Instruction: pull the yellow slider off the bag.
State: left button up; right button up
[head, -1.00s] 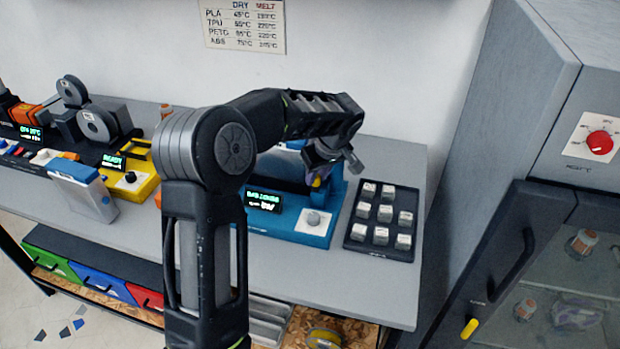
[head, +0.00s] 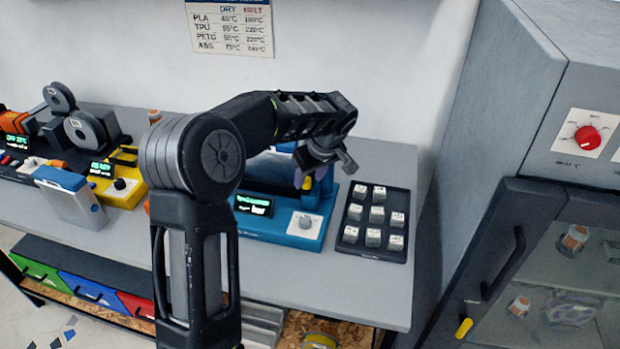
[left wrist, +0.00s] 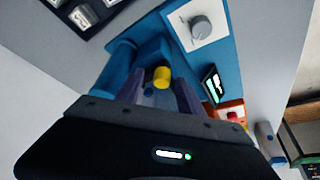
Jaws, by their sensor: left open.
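My left gripper (head: 304,180) is open and points down over the blue machine (head: 285,228). In the left wrist view its two fingers (left wrist: 160,84) stand apart, with a small yellow piece (left wrist: 161,77) seen between and beyond them, close to the right finger. The yellow piece also shows in the head view (head: 308,183), just beside the fingertips. I cannot tell whether it is the slider or whether a finger touches it. A hazy, purplish bag-like thing (head: 568,310) lies behind the cabinet's clear door; no slider can be made out on it. My right gripper is not in view.
A black tray (head: 352,236) of grey keycaps sits right of the blue machine. A yellow machine (head: 128,188) and a blue-topped grey box (head: 70,198) stand to the left. The grey cabinet (head: 480,130) rises at the right, with a yellow piece (head: 464,328) low on its front.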

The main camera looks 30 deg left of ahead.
pick_arm(q)
jog(key=b+v, duration=0.1)
jog(key=v, duration=0.6)
dwell(0.4)
